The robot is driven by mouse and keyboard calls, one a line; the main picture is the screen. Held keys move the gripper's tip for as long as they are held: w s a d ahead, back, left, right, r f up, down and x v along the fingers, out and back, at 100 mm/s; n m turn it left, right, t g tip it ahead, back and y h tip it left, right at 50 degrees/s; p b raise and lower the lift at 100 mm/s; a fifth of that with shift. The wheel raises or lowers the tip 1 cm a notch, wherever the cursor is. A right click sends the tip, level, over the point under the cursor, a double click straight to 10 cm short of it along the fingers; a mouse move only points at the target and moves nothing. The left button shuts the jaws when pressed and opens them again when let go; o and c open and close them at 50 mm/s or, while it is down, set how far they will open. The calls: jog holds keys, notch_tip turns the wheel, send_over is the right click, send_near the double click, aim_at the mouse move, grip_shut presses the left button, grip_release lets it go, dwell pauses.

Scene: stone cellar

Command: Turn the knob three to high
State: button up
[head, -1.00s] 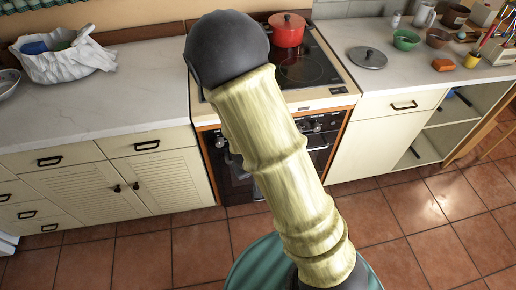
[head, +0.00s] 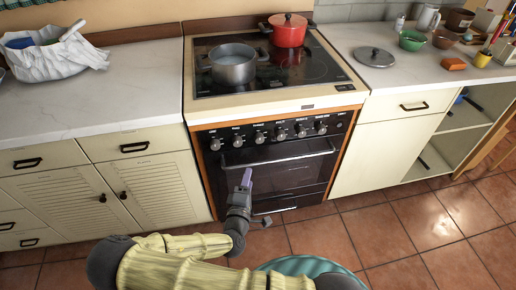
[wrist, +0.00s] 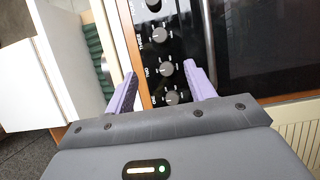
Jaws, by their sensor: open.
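The stove's control panel has a row of several silver-grey knobs. Knob three (head: 259,137) is third from the left, and it also shows in the wrist view (wrist: 159,35), beyond my fingertips. Its exact pointer setting is too small to read. My gripper (head: 246,178), with pale purple fingers, is in front of the oven door, below the knob row in the head view. In the wrist view my gripper (wrist: 161,72) is open and empty. Its fingers frame the lower knobs, with knob two (wrist: 166,68) between the tips. I see no contact.
A grey pot (head: 233,70) and a red pot (head: 288,32) stand on the black cooktop (head: 310,72). The oven handle (head: 280,160) runs below the knobs. Cabinets (head: 150,185) flank the stove. A pot lid (head: 374,57) lies on the right counter.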

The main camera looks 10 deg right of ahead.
aim_at(259, 141)
jog(key=shift+w+d, duration=0.1)
jog(key=p+x, duration=0.1)
jog(key=x, duration=1.6)
jog(key=shift+w+d, duration=0.1)
jog(key=c, duration=1)
